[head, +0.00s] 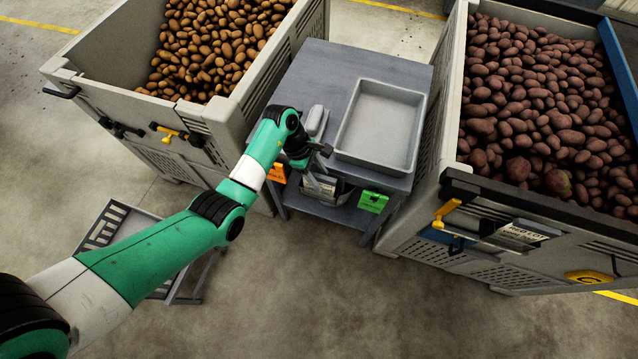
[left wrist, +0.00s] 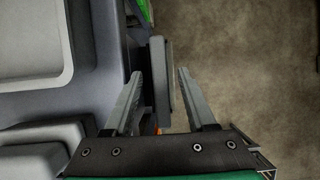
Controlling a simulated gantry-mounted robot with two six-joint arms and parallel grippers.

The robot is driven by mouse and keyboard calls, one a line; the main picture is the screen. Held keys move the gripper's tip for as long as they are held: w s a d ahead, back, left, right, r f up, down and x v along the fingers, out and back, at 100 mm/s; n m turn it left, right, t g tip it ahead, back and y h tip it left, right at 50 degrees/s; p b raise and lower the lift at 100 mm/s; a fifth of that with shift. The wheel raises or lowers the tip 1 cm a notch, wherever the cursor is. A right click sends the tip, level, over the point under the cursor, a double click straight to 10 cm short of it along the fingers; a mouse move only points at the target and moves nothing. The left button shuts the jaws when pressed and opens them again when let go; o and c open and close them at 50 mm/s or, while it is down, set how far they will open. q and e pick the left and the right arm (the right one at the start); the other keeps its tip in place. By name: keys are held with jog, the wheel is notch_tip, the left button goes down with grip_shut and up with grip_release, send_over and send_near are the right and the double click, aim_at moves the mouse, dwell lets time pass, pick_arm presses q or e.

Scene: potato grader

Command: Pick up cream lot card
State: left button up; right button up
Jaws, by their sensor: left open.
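A pale card with dark print (head: 334,184) shows in a dark holder at the front of the grey table in the head view, partly hidden by my left gripper (head: 317,180). I cannot tell for sure that it is the cream lot card. My left gripper is open, pointing down at the table's front edge. In the left wrist view its two fingers (left wrist: 160,76) stand either side of a narrow grey upright piece (left wrist: 160,60), with visible gaps. No cream face shows there. My right gripper is not in view.
A shallow grey tray (head: 423,102) lies on the table (head: 300,72). Orange (head: 277,173) and green (head: 372,202) tags hang at its front. Potato crates stand left (head: 110,85) and right (head: 452,95); the right one bears a white card (head: 527,231).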

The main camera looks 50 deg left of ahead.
aim_at(323, 183)
pick_arm(q)
jog(key=b+x, duration=0.1)
jog(key=x, duration=0.2)
jog(key=shift+d+f, duration=0.1)
jog(key=shift+f, duration=0.1)
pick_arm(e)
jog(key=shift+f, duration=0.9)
pick_arm(q)
jog(key=shift+c, duration=0.3)
grip_shut()
jog(key=shift+r, duration=0.1)
notch_tip(323, 183, up, 9)
jog(key=p, duration=0.4)
jog(key=shift+r, duration=0.5)
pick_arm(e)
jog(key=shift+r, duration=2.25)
